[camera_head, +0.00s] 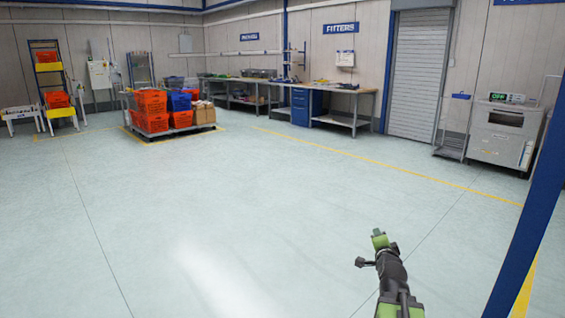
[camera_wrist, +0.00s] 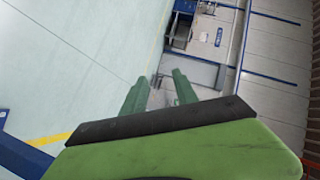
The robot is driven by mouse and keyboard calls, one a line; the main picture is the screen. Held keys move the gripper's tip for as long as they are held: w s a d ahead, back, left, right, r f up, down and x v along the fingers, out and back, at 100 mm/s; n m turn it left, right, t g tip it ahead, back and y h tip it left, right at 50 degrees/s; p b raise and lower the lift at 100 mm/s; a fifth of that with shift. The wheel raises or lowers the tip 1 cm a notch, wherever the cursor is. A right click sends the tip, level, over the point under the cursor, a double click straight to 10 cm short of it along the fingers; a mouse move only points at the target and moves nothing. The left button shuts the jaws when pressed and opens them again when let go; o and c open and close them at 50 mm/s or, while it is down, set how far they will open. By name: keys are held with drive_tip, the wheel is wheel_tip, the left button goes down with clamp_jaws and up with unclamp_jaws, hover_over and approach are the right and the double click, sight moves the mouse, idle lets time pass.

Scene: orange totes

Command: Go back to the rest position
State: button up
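My gripper (camera_head: 379,236) is held out over the bare floor at the lower right of the head view, with my dark and green arm behind it. In the wrist view the two green fingers of my gripper (camera_wrist: 158,90) stand apart with a clear gap and nothing between them. It touches nothing. Orange totes (camera_head: 150,102) are stacked on a low platform at the back left, far from my gripper.
A blue post (camera_head: 530,225) rises close by on the right. A machine (camera_head: 505,135) stands at the right wall. Workbenches (camera_head: 345,120) line the back wall. A rack with orange totes (camera_head: 55,85) stands far left. The middle floor is clear.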

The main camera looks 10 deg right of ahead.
drive_tip(key=w+a+f+n+g+y+b, duration=0.1)
drive_tip(key=a+f+n+g+y+b, duration=0.15)
drive_tip(key=a+f, duration=0.6)
drive_tip(key=w+a+f+n+g+y+b, duration=0.1)
drive_tip(key=a+f+n+y, duration=0.2)
drive_tip(key=a, duration=1)
drive_tip(key=a+f+n+g+y+b, duration=0.15)
drive_tip(key=a+f+n, duration=0.35)
drive_tip(key=a, duration=0.5)
drive_tip(key=s+a+f+n+g, duration=0.3)
drive_tip(key=s+a+f, duration=0.2)
drive_tip(key=a, duration=0.1)
drive_tip(key=s+d+f+n+g, duration=0.3)
drive_tip(key=s+n+g, duration=0.15)
drive_tip(key=s, duration=0.65)
wheel_tip(320, 180, up, 30)
drive_tip(key=s+g+p, duration=0.1)
drive_tip(key=p, duration=2.8)
drive_tip(key=shift+a+h+p, duration=0.15)
drive_tip(key=shift+h+p, duration=0.15)
drive_tip(key=shift+h, duration=0.1)
drive_tip(key=shift+f+g, duration=0.2)
drive_tip(key=shift+g, duration=0.05)
